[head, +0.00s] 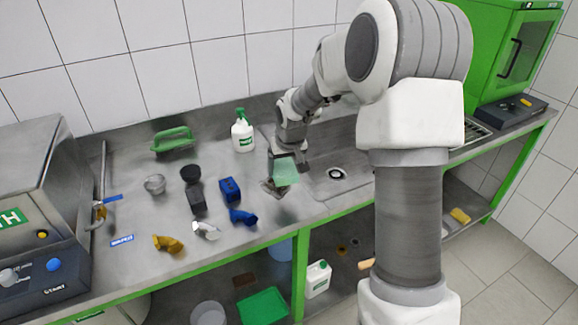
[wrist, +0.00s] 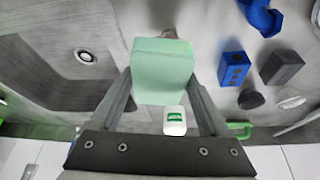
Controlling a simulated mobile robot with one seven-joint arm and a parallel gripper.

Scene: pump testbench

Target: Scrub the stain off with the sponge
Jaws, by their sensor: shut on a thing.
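My gripper (wrist: 163,88) is shut on a pale green sponge (wrist: 162,70), with one finger on each side of it. In the head view the sponge (head: 285,171) is over the steel worktop, just left of the sink. I cannot tell whether it touches the worktop. A dark greyish patch (head: 271,188) shows at the sponge's lower left in the head view; I cannot tell whether it is the stain. In the wrist view the sponge hides part of the surface beyond it, and a faint brownish area (wrist: 168,33) shows at its far edge.
The sink drain (head: 337,173) is right of the sponge. A blue block (head: 230,189), a blue elbow pipe (head: 242,217) and a dark block (head: 197,198) stand close on the left. A white spray bottle (head: 242,132) stands behind.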

